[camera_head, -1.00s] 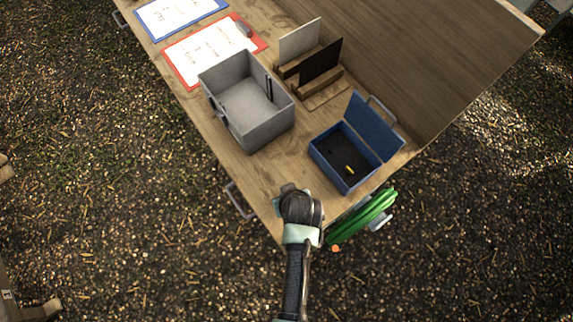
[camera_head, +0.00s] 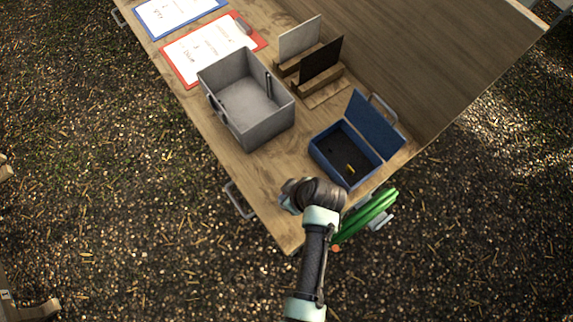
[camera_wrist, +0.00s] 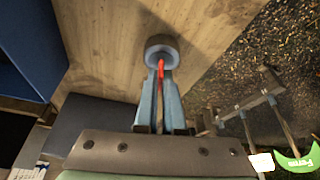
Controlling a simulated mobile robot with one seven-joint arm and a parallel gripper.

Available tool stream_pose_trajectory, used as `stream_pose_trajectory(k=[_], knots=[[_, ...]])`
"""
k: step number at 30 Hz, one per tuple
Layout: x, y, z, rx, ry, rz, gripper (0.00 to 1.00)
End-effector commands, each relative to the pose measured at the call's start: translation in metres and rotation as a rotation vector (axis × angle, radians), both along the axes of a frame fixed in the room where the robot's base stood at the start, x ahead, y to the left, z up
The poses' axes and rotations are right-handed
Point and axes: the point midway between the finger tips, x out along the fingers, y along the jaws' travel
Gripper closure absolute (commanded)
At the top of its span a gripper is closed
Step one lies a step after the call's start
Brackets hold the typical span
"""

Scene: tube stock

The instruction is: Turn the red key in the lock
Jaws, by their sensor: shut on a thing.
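In the wrist view the red key (camera_wrist: 161,69) is between the two pale blue fingers of my gripper (camera_wrist: 161,78). The gripper is shut on it. The key's far end meets a round grey lock (camera_wrist: 161,43) on the wooden table top; how deep it sits is hidden. In the head view my wrist covers the key, and the gripper is over the table's near corner.
The blue box (camera_head: 315,151) with its lid open stands just beyond my wrist; a small yellow piece (camera_head: 350,169) lies inside. A grey open box (camera_head: 230,68) is further left.

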Motion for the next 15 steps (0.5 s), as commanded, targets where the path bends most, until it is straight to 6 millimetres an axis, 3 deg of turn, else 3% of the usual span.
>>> stream_pose_trajectory(k=[15], knots=[[-0.0004,0.0003,0.0007,-0.001,0.001,-0.235,1.0]])
